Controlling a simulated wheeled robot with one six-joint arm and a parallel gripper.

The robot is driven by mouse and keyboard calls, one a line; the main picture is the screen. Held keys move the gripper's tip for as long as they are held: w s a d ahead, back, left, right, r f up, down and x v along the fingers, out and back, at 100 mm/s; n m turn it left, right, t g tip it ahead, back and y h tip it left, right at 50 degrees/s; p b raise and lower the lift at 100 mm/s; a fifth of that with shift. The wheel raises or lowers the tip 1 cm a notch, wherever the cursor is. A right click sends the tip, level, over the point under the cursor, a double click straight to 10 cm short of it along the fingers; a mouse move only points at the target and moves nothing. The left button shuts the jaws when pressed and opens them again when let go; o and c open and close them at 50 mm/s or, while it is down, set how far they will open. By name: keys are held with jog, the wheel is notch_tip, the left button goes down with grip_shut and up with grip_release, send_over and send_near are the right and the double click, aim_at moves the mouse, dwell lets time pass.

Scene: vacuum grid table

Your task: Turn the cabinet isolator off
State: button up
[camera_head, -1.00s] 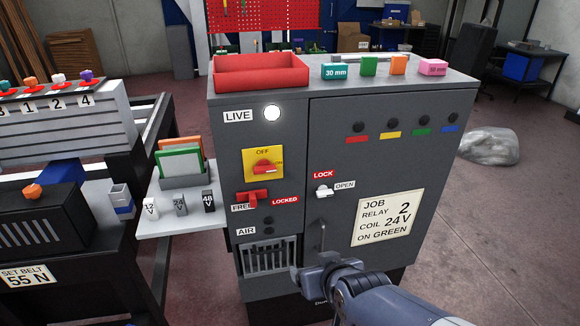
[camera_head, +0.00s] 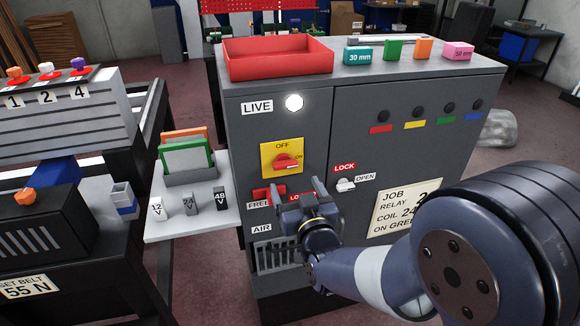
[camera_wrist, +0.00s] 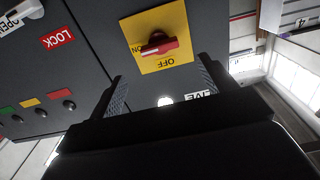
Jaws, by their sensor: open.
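The cabinet isolator is a red rotary handle (camera_head: 287,161) on a yellow plate (camera_head: 270,151) on the grey cabinet front. The plate reads OFF at the top and ON at the right; the handle lies roughly sideways, toward ON. The white lamp beside LIVE (camera_head: 294,102) is lit. My gripper (camera_head: 299,187) is open and empty, in front of the cabinet and below the isolator in the head view. In the wrist view, the picture is upside down; the handle (camera_wrist: 158,45) shows beyond the gap between my open fingertips (camera_wrist: 160,72), apart from them.
A red FREE/LOCKED slider (camera_head: 267,194) sits below the isolator, partly hidden by my gripper. A white LOCK/OPEN latch (camera_head: 346,184) is to the right. A side shelf (camera_head: 188,224) with cards and small voltage blocks juts out at the left.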

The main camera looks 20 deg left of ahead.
aim_at(286, 166)
jog(key=p+x, duration=0.1)
jog(key=x, duration=0.6)
jog(key=shift+w+a+p, duration=0.15)
jog(key=shift+w+p, duration=0.2)
jog(key=shift+p, duration=0.05)
jog(key=shift+c, duration=0.5)
jog(key=c, duration=0.9)
